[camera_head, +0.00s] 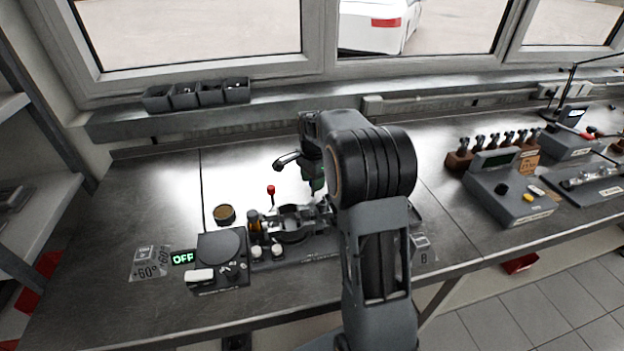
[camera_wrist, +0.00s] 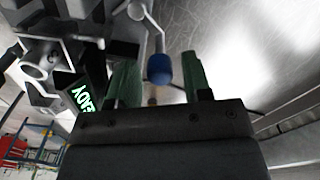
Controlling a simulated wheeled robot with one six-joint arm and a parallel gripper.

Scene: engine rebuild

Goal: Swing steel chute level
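My gripper (camera_wrist: 160,85) is open. In the wrist view its two green fingers stand on either side of a blue knob (camera_wrist: 159,68), with a small gap showing on each side. The knob sits on the end of a thin grey rod (camera_wrist: 150,30) that runs up to a metal fitting. I cannot tell for certain which part is the steel chute. In the head view my gripper (camera_head: 316,183) is above the back of the bench machine (camera_head: 293,222), and my arm hides the machine's right side and the blue knob.
A red-knobbed lever (camera_head: 270,190) stands at the machine's back left. A control box (camera_head: 221,258) with an "OFF" display (camera_head: 182,258) is at front left, near a round brown tin (camera_head: 224,213). A green "READY" display (camera_wrist: 83,97) shows in the wrist view. Bench left of the machine is largely clear.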

